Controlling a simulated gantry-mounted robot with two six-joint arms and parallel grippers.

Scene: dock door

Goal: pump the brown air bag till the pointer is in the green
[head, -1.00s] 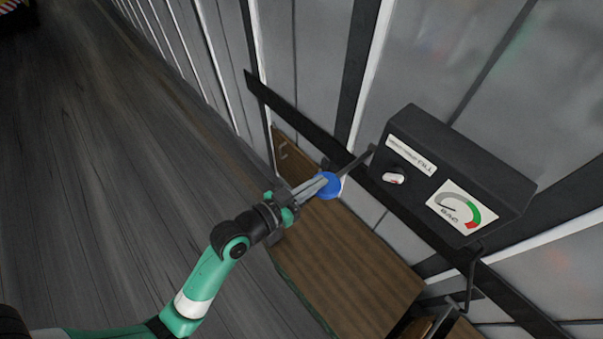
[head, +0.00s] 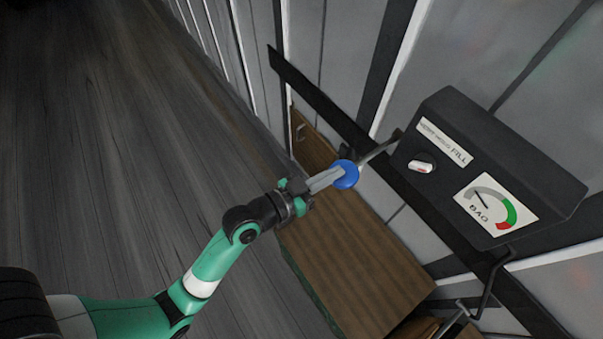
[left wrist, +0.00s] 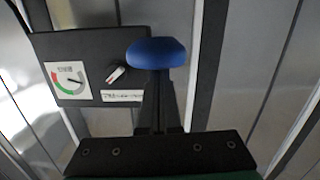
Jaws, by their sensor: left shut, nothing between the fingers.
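My left gripper (head: 328,180) is shut, with its fingertips up against a blue knob (head: 346,174) on the end of a lever; nothing shows between the fingers. The knob also shows ahead of the fingers in the left wrist view (left wrist: 156,53). The lever runs to a dark box (head: 480,150) on the wall. The box carries a BAG gauge (head: 496,212), whose pointer lies in the grey part, left of the green. The gauge appears upside down in the left wrist view (left wrist: 68,81). A brown shape (head: 415,328), perhaps the air bag, is mostly cut off below. My right gripper is out of view.
A white-handled FILL switch (head: 421,166) sits on the box beside the gauge. A brown wood-grained crate (head: 360,260) stands below the lever. A dark rail (head: 310,92) runs along the ribbed wall. The floor (head: 130,150) at the left is clear.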

